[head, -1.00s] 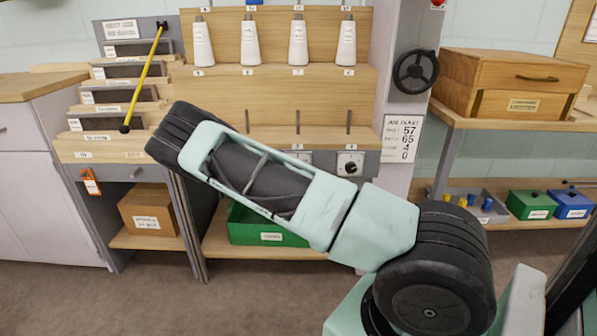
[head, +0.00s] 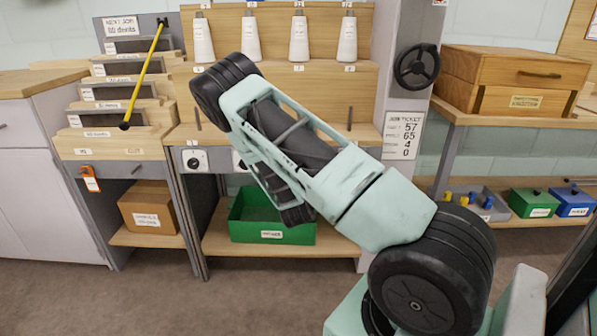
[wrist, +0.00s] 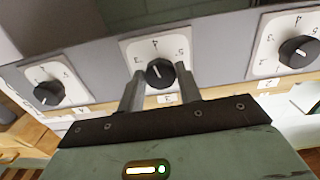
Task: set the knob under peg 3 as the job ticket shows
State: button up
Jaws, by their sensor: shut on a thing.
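In the wrist view the middle black knob (wrist: 159,72) sits on a white dial plate (wrist: 135,52) with a tag below it that seems to read 3. My gripper (wrist: 160,84) is shut on this knob, one finger on each side. The knob's white mark points up, close to the 4, with 3 at its left and 5 at its right. My arm hides the gripper and the held knob in the head view.
A similar knob stands at left (wrist: 46,92) and another at right (wrist: 299,52) of the held one. In the head view a knob (head: 196,160) shows below the shelf with upright pegs (head: 349,117). A green bin (head: 272,232) stands below.

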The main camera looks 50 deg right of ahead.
jog(key=shift+a+f+m+b, duration=0.1)
jog(key=shift+m+b, duration=0.2)
jog(key=shift+m, duration=0.9)
jog(key=o, duration=1)
jog(key=shift+s, duration=0.1)
jog(key=p+v, duration=0.1)
jog(key=v, duration=1.6)
jog(key=shift+s+a, duration=0.1)
jog(key=shift+s, duration=0.05)
jog(key=shift+p, duration=0.3)
